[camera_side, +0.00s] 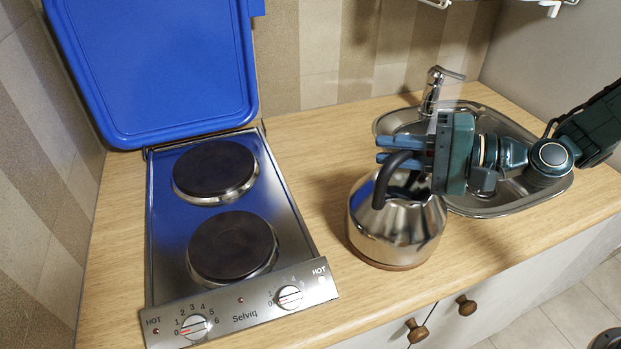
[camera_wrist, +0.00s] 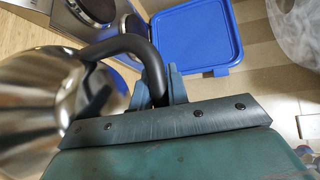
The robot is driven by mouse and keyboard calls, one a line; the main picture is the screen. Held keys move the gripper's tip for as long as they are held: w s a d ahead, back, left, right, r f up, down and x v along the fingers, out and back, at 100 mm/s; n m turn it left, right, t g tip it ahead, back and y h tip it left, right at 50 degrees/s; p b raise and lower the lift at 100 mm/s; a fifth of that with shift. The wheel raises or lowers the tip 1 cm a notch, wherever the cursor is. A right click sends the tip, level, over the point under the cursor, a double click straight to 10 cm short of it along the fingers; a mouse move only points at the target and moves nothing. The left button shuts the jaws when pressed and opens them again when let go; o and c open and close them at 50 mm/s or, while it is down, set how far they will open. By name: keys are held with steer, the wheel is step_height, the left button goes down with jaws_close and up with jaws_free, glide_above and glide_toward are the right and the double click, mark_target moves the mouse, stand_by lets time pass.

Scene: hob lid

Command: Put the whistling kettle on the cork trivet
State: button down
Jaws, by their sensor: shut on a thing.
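The whistling kettle (camera_side: 402,232) is shiny steel with a black curved handle (camera_side: 382,183). It stands upright on the right of the hob, in front of the sink. It also fills the left of the wrist view (camera_wrist: 35,105). My gripper (camera_side: 388,149) is shut on the kettle's handle, with its blue fingers on either side of it; they also show in the wrist view (camera_wrist: 162,88). A thin brown edge (camera_side: 385,264) shows under the kettle's base. It looks like the rim of the cork trivet, the rest being hidden. I cannot tell whether the kettle touches it.
The steel hob (camera_side: 168,262) with two dark plates and two knobs is at the left. Its blue lid (camera_side: 155,65) stands raised behind it. The sink (camera_side: 495,205) and tap (camera_side: 435,88) are at the right. Bare wooden worktop (camera_side: 315,165) lies between hob and sink.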

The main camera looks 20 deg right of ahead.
steer(key=shift+r, duration=0.1)
steer(key=c, duration=1.3)
jaws_free()
steer(key=shift+f, duration=0.2)
steer(key=shift+d+r, duration=0.1)
steer(key=shift+r, duration=0.05)
